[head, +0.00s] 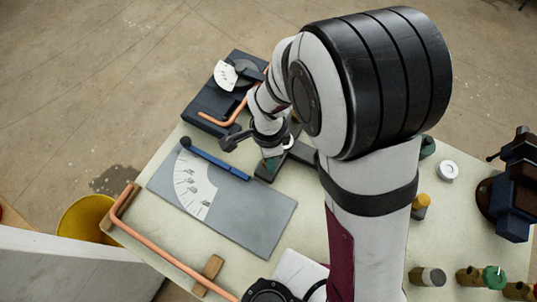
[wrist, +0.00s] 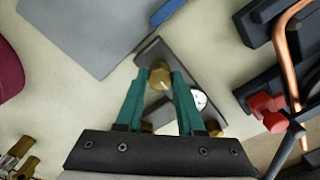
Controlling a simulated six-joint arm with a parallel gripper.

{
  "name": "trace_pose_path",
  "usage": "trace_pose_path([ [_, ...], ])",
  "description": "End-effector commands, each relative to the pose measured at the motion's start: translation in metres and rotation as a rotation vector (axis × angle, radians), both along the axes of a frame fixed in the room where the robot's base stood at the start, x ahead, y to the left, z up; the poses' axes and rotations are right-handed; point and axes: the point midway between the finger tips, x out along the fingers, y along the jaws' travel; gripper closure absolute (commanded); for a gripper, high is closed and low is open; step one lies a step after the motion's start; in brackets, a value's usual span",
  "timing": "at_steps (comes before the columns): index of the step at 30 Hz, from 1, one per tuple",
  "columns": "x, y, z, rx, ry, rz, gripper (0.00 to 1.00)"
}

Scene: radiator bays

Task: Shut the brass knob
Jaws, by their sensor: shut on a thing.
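In the wrist view a brass knob (wrist: 159,80) with a pale mark on its face sits on a dark grey plate (wrist: 178,58). My gripper (wrist: 158,72) has its two teal fingers on either side of the knob and is shut on it. A round white dial (wrist: 198,100) is on the same plate, partly behind the right finger. Another brass piece (wrist: 214,128) shows beside that finger's base. In the head view my gripper (head: 271,163) is low over the dark plate (head: 301,152), and the knob is hidden there.
A grey board with a white angle scale (head: 245,215) lies left of the plate. A dark bending tool (head: 207,104) holds a copper pipe (head: 222,122) behind. A long copper pipe (head: 160,252) runs along the left edge. Several brass fittings and a vice (head: 515,190) stand right.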

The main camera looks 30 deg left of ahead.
Motion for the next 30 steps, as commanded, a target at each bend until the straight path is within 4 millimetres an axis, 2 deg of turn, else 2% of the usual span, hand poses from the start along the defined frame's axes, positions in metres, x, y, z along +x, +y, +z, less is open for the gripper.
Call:
trace_pose_path([
  [12, 0.0, 0.0, 0.0, 0.0, 0.0, -0.007, 1.0],
  [13, 0.0, 0.0, 0.0, 0.0, 0.0, -0.007, 0.6],
  [17, 0.0, 0.0, 0.0, 0.0, 0.0, -0.006, 0.36],
  [18, 0.0, 0.0, 0.0, 0.0, 0.0, -0.006, 0.33],
  [26, 0.0, 0.0, 0.001, 0.0, 0.0, -0.005, 0.33],
  [30, 0.001, 0.001, 0.018, 0.003, -0.004, -0.004, 0.33],
])
